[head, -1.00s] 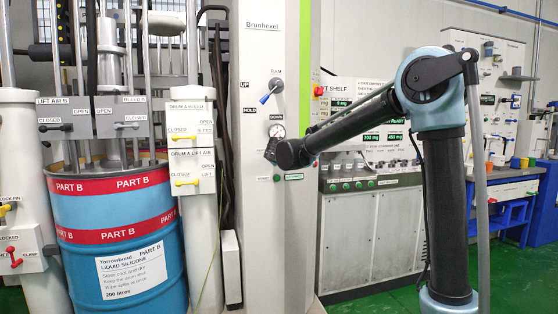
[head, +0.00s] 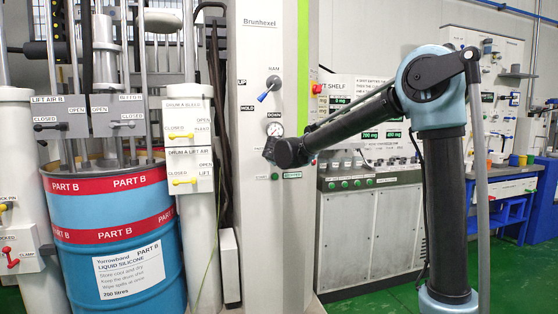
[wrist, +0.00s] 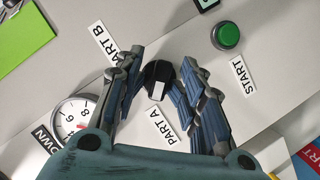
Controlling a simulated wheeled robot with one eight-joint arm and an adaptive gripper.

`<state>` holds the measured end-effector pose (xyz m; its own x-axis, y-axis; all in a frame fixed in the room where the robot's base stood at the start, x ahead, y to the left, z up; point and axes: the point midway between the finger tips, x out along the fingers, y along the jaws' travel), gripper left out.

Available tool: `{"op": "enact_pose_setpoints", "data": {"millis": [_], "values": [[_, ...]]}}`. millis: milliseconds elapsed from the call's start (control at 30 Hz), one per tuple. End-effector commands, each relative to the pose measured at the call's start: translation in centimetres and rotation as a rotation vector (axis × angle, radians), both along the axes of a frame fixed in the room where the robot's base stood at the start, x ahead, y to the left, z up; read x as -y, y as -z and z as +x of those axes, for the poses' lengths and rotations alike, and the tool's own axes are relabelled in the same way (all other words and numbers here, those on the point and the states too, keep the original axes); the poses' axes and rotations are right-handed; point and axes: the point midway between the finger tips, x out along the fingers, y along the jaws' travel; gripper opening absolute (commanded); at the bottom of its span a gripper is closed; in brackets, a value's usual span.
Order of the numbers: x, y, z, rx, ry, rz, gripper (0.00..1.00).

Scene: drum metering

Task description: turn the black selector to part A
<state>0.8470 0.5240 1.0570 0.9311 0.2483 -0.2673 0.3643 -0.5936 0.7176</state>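The black selector (wrist: 158,82) is a small round knob with a pale bar, on the grey panel in the middle of the wrist view. The PART A label (wrist: 164,126) is below it and the PART B label (wrist: 106,43) is up and left of it. My gripper (wrist: 160,65) has one ridged blue-grey finger on each side of the knob. The fingers are apart, with the knob between them; whether they touch it is hard to tell. In the head view my gripper (head: 270,150) is at the grey column and hides the selector.
A green START button (wrist: 226,36) is up and right of the selector, and a dial gauge (wrist: 74,117) is close by my left finger. In the head view a blue-handled lever (head: 267,92) sits above on the column (head: 262,210). The blue PART B drum (head: 85,209) stands left.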

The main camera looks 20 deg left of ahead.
Motion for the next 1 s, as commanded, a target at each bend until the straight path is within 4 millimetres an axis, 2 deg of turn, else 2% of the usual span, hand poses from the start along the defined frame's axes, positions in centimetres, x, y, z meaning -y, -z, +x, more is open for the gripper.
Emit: {"op": "enact_pose_setpoints", "data": {"millis": [267,800,1000], "values": [[0.2,-0.4,-1.2,0.0,-0.003,0.001,0.35],[2.5,-2.6,-9.3,-0.001,-0.002,0.0,0.35],[2.9,-3.0,-10.7,-0.001,-0.002,0.001,0.35]]}}
